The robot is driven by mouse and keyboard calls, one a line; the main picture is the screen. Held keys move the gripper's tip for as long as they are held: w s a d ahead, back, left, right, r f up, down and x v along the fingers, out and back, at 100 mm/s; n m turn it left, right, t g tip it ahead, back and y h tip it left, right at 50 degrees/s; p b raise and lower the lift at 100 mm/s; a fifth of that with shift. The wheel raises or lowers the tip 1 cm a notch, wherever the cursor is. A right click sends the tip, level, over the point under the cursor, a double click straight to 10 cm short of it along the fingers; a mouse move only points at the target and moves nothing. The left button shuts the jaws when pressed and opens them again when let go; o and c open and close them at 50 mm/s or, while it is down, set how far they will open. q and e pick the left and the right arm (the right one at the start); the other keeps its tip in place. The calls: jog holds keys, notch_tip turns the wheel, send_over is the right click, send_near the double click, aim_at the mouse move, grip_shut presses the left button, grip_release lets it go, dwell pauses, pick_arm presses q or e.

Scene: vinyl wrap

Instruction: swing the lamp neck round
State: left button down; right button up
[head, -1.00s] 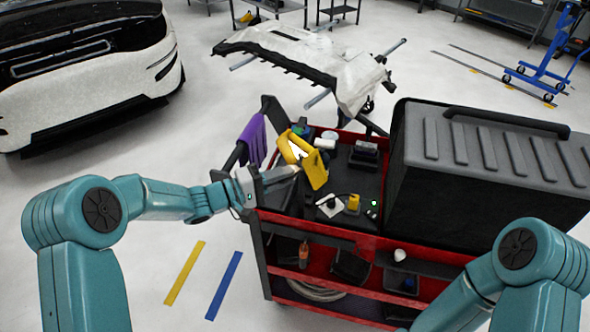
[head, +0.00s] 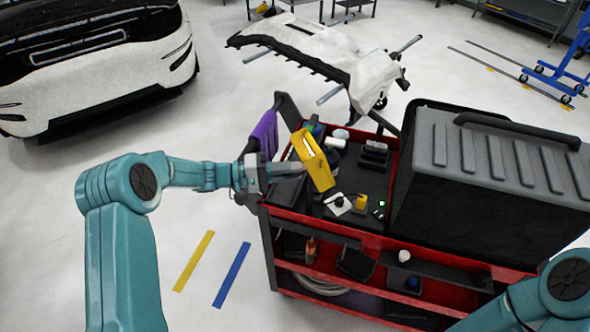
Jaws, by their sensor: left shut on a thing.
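The yellow lamp (head: 322,174) stands at the left front part of the red tool cart's top, with a bright lit strip on its face. It leans up and to the left. A black joint and a pale plate (head: 338,204) show just below its lower end. My left gripper (head: 303,168) reaches in from the left over the cart's edge and is shut on the lamp at its left side. The exact contact is too small to make out. My right arm shows at the lower right corner, but its gripper is out of view.
The red cart (head: 372,246) carries a large black case (head: 490,165) on the right, close to the lamp. A purple cloth (head: 264,135) hangs at its left end. Small items lie on the top, including a yellow one (head: 361,202). The floor left of the cart is open.

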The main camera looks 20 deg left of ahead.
dwell(0.3)
pick_arm(q)
jog(key=c, duration=1.2)
grip_release()
jog(key=shift+w, duration=0.1)
jog(key=b+v, duration=0.3)
jog(key=v, duration=1.3)
jog(key=shift+a, duration=0.2)
